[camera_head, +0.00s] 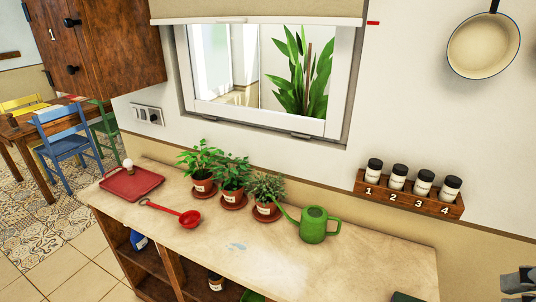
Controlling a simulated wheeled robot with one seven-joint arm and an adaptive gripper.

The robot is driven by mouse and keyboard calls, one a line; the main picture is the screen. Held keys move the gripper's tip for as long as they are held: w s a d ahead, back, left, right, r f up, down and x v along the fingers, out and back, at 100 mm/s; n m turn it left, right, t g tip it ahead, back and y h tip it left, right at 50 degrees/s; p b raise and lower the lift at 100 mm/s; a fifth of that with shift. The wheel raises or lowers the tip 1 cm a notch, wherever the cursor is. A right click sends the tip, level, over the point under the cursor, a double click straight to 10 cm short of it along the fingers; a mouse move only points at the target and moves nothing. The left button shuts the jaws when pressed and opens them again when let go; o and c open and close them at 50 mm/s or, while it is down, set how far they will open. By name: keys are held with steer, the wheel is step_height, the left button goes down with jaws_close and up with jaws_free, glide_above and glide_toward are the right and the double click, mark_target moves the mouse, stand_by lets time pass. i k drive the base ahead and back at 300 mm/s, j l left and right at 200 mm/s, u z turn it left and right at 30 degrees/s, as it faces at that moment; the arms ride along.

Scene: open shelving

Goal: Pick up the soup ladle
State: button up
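The red soup ladle (188,217) lies on the pale countertop (270,262), left of the middle. Its round bowl is at the right end. Its thin handle points left and slightly up, toward the red tray, with a loop at the tip. My gripper (520,284) shows only in part, grey, at the lower right corner. It is far to the right of the ladle and apart from it. Its fingers are cut off or too small to tell whether they are open.
A red tray (122,190) lies left of the ladle with a small white ball-like item at its back edge. Potted plants (233,178) stand behind it. A green watering can (314,226) stands to the right. A wall rack (410,194) holds numbered jars.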

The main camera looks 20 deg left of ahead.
mark_target(190, 219)
steer(key=u, duration=1.65)
steer(key=i+j+z, duration=0.3)
steer(key=i+j, duration=0.2)
steer(key=j, duration=0.2)
steer(key=i+j+z, duration=0.15)
steer(key=j, duration=0.25)
steer(key=i+j+z, duration=0.1)
steer(key=i+j, duration=0.15)
steer(key=j, duration=0.2)
